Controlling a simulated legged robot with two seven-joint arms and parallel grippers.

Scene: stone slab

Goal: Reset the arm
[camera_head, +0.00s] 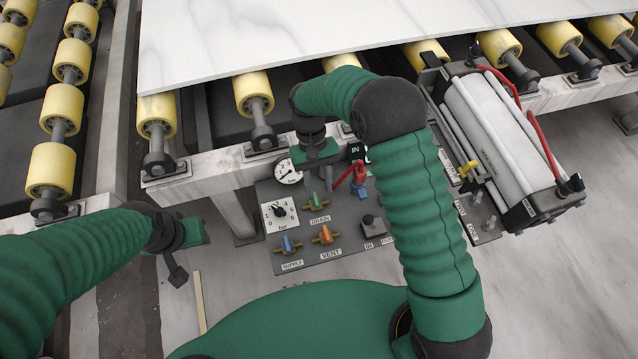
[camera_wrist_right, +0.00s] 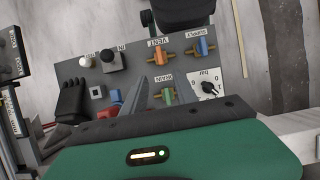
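My right arm bends over the control panel (camera_head: 350,240). My right gripper (camera_head: 338,182) hangs over the panel's upper part, close to the red-handled fitting (camera_head: 359,180). In the right wrist view its green housing fills the bottom, and a grey finger shape (camera_wrist_right: 143,92) points over the panel, beside the green DRAIN valve (camera_wrist_right: 168,96).
The panel has a blue SUPPLY valve (camera_head: 289,244), an orange VENT valve (camera_head: 325,235), a selector dial (camera_head: 279,212) and a round gauge (camera_head: 288,172). A white stone slab (camera_head: 300,35) lies on yellow rollers behind. A cylinder unit (camera_head: 487,135) stands right of my right arm.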

